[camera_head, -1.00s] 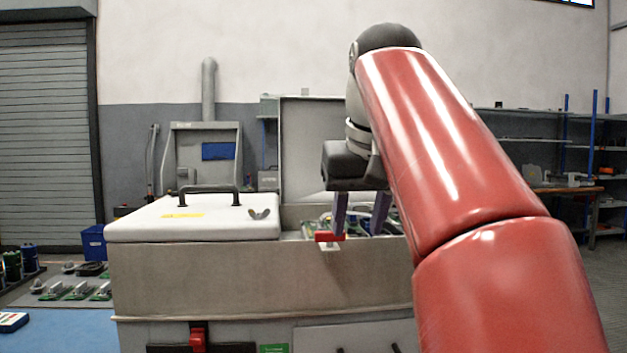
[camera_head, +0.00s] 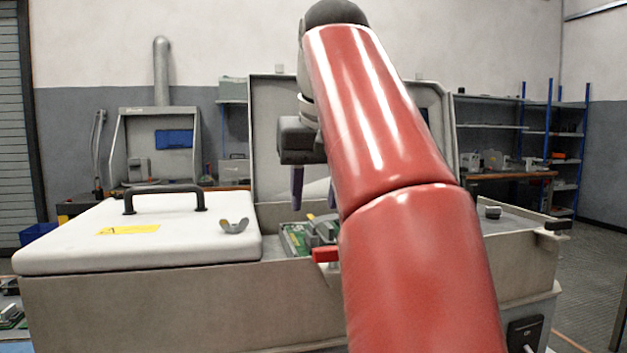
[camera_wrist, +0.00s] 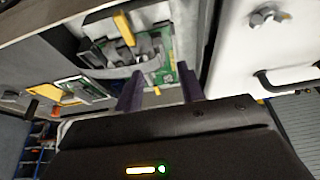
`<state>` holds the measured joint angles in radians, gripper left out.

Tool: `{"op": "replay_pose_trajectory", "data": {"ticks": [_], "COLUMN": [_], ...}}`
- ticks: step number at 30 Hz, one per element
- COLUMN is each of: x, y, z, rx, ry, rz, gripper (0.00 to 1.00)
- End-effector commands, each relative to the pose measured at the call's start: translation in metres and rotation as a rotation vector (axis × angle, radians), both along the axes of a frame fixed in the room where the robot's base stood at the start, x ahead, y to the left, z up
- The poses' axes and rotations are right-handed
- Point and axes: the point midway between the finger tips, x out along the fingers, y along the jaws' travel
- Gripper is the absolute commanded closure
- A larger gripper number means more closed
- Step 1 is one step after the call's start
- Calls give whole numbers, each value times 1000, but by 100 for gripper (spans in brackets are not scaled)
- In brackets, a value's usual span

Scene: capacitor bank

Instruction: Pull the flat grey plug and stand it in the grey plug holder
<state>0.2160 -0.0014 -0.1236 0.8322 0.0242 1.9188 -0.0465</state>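My gripper (camera_head: 313,192) is above the opening of the grey metal cabinet, its fingers pointing down. In the wrist view its two dark purple fingers (camera_wrist: 159,88) stand apart with nothing seen between them. Below them is a green circuit board (camera_head: 296,238) with grey blocky parts (camera_wrist: 146,48), also in the wrist view (camera_wrist: 166,58). I cannot tell which of these grey parts, if any, is the flat grey plug. I cannot make out the grey plug holder. My arm hides much of the opening in the head view.
A white lid (camera_head: 70,232) with a black handle and a wing nut (camera_head: 235,226) covers the cabinet's left part. A red clip (camera_head: 325,254) sits on the front rim. A raised grey panel (camera_head: 268,120) stands behind. A black knob (camera_head: 493,212) is at right.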

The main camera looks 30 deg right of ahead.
Motion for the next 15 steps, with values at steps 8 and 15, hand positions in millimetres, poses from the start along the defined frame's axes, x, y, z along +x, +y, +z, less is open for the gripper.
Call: {"op": "replay_pose_trajectory", "data": {"ticks": [8, 15], "x": [15, 21], "y": [-4, -6], "z": [-42, -55], "rx": [0, -1], "ry": [2, -1], "rz": [1, 1], "gripper": [61, 61]}}
